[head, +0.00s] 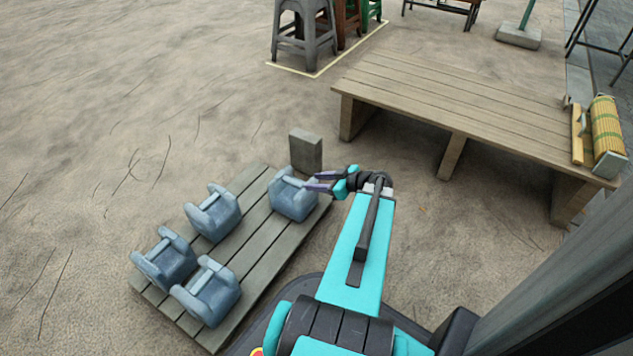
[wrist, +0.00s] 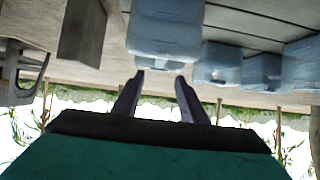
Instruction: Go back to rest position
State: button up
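A blue mortar (wrist: 165,35) shows just beyond the tips. My arm is stretched out from the base over the ground.
Several more blue-grey mortars (head: 212,214) stand on a low slatted pallet (head: 247,258). A grey post (head: 306,152) stands behind it. A wooden platform (head: 450,95) is at the right with a bamboo roll (head: 606,128). Stools (head: 304,35) stand at the back. The sandy ground at left is open.

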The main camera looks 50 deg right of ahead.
dwell(0.5)
jog(key=w+a+r+n+g+y+p, duration=0.1)
jog(key=w+a+r+n+y+p, duration=0.25)
jog(key=a, duration=0.55)
jog(key=w+a+r+g+p, duration=0.1)
jog(key=w+a+r+p, duration=0.1)
jog(key=w+a+p, duration=0.45)
jog(key=w+a+r+n+g+y+p, duration=0.1)
jog(key=w+a+r+n+y+p, duration=0.15)
jog(key=a+p, duration=0.6)
jog(key=a+r+n+g+y+p, duration=0.1)
jog(key=a+r+g+p, duration=0.2)
jog(key=a, duration=1.2)
jog(key=s+a+r+n+g+h+p, duration=0.1)
jog(key=s+a+r+g+p, duration=0.1)
jog(key=s+a+g+p, duration=0.95)
jog(key=s+a+r+m+h+p, duration=0.1)
jog(key=s+a+h+p, duration=0.35)
jog(key=s, duration=0.65)
jog(key=s+d+m+h+p, duration=0.2)
jog(key=s+d+m, duration=0.1)
jog(key=d+m, duration=0.3)
jog(key=shift+s+d+f+m, duration=0.2)
jog(key=shift+d+m, duration=0.2)
jog(key=shift+m, duration=0.6)
